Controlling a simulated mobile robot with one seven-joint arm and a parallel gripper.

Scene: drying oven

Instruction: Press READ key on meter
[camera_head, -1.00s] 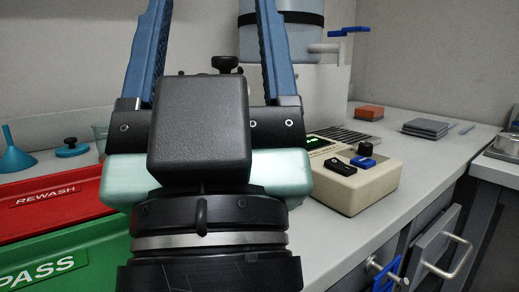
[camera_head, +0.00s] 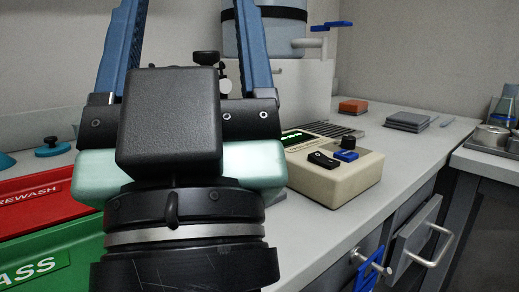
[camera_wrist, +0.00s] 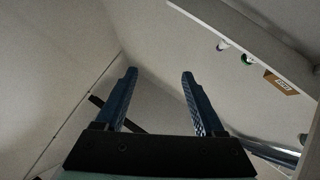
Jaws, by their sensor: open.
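The meter (camera_head: 335,180) is a beige box on the counter, right of my gripper in the head view. It has a green lit display (camera_head: 299,137), a black key (camera_head: 323,160), a blue key (camera_head: 346,155) and a black knob (camera_head: 348,142). Key labels are too small to read. My gripper (camera_head: 185,10) is raised in the foreground with its two blue fingers apart and nothing between them; the fingertips run out of the head view. In the wrist view the open fingers (camera_wrist: 160,75) point at bare wall. The meter is not in the wrist view.
Red REWASH (camera_head: 40,200) and green PASS (camera_head: 50,255) bins stand at the left. A pale blue vessel with a blue-handled tap (camera_head: 325,35) stands behind. An orange block (camera_head: 353,106) and grey slabs (camera_head: 407,121) lie farther back. An open drawer (camera_head: 418,235) juts out at the right front.

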